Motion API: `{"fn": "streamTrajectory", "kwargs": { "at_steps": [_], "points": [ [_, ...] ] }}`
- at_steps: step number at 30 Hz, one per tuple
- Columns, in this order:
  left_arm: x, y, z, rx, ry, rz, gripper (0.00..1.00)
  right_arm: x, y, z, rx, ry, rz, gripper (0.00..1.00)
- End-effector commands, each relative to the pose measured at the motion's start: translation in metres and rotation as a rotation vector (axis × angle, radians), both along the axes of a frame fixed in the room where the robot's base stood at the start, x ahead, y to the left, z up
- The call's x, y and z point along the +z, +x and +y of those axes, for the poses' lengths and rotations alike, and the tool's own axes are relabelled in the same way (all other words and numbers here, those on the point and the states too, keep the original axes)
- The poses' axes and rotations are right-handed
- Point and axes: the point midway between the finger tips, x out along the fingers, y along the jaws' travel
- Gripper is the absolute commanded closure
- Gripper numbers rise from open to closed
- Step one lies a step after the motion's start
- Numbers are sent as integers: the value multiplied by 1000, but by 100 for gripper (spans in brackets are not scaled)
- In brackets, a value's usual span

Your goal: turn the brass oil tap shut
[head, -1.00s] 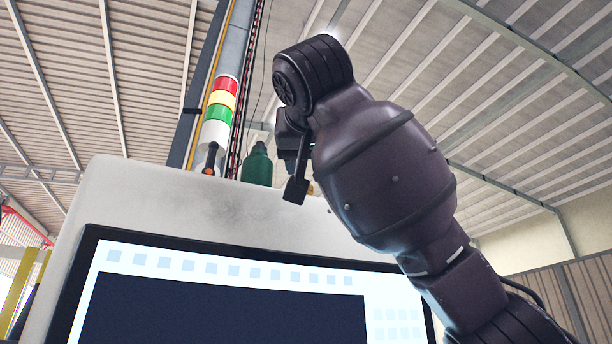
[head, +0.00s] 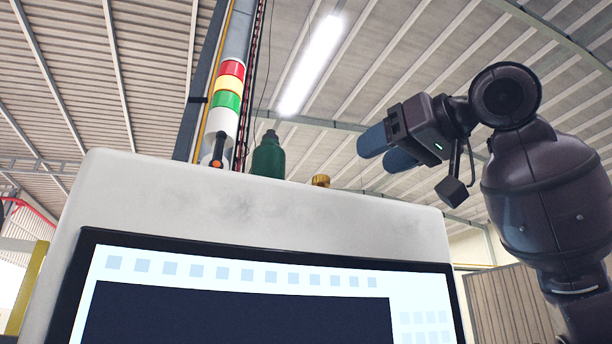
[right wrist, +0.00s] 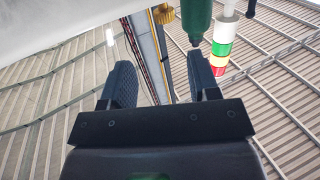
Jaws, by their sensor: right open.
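The brass tap (head: 320,181) shows as a small gold knob on the top edge of the white cabinet, right of a green bottle. It also shows in the right wrist view (right wrist: 163,14), beyond the fingertips and between their lines. Its handle position is too small to tell. My right gripper (head: 381,148) is open and empty, up and to the right of the tap, its blue fingers pointing left and clear of the tap. In the right wrist view the two fingers (right wrist: 160,72) stand apart with nothing between them. My left gripper is not in view.
The green bottle (head: 268,157) stands close left of the tap. A signal tower (head: 226,103) with red, yellow and green bands rises further left. The white cabinet (head: 240,205) carries a large screen (head: 235,272).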

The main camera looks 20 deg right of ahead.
Motion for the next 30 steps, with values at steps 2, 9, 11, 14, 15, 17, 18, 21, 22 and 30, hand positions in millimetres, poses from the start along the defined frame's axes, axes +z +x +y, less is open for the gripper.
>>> {"fn": "streamTrajectory", "kwargs": {
  "at_steps": [2,9,11,14,15,17,18,21,22,30],
  "points": [
    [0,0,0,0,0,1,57,0,-1,5,28,0,-2,44],
    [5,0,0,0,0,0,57,2,20,13,35,1,-4,44],
    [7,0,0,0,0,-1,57,2,30,16,33,2,-3,44],
    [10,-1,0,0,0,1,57,3,47,21,33,3,-2,44],
    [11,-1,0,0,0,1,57,2,53,24,33,3,-3,44],
    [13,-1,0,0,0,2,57,3,63,26,32,3,-2,44],
    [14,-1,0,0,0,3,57,3,69,28,32,3,-3,44],
    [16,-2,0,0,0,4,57,2,82,33,32,3,-2,44],
    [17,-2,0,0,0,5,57,2,86,34,31,4,-3,44],
    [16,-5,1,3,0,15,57,1,101,39,31,3,-5,44]
  ]
}}
